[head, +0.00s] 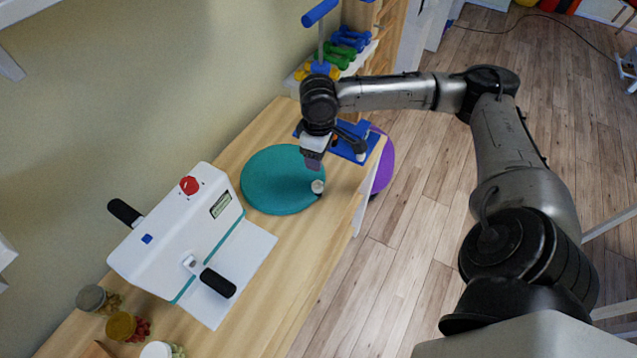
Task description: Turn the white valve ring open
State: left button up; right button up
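The white valve ring (318,186) is a small pale round piece at the right edge of the teal round cushion (270,190), which lies flat on the wooden table. My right gripper (313,164) points down over the cushion's far right part, just beyond the valve ring in the picture. It looks apart from the ring, though the gap is small. Its fingertips are small and dark here, so I cannot tell whether they are open or shut. My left gripper is not in view.
A white pedal machine (185,240) with black handles and a red knob (189,185) stands left of the cushion. A blue stand (350,143) is behind my gripper. Dumbbells (345,45) sit on a rack at the back. Several jars (121,326) stand at the lower left.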

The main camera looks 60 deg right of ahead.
aim_at(319, 184)
notch_tip(319, 184, down, 12)
jog(key=b, duration=0.3)
jog(key=shift+f, duration=0.1)
jog(key=shift+f+b, duration=0.35)
jog(key=shift+f, duration=0.15)
jog(key=shift+c, duration=0.2)
jog(key=c, duration=0.9)
jog(key=n+p, duration=0.1)
jog(key=p, duration=0.4)
jog(key=n+p, duration=0.2)
jog(key=p, duration=0.3)
jog(key=shift+r+p, duration=0.3)
jog(key=shift+r, duration=0.05)
jog(key=shift+f+n+p, duration=0.15)
jog(key=shift+n+p, duration=0.5)
jog(key=shift+n, duration=0.05)
jog(key=shift+f, duration=0.15)
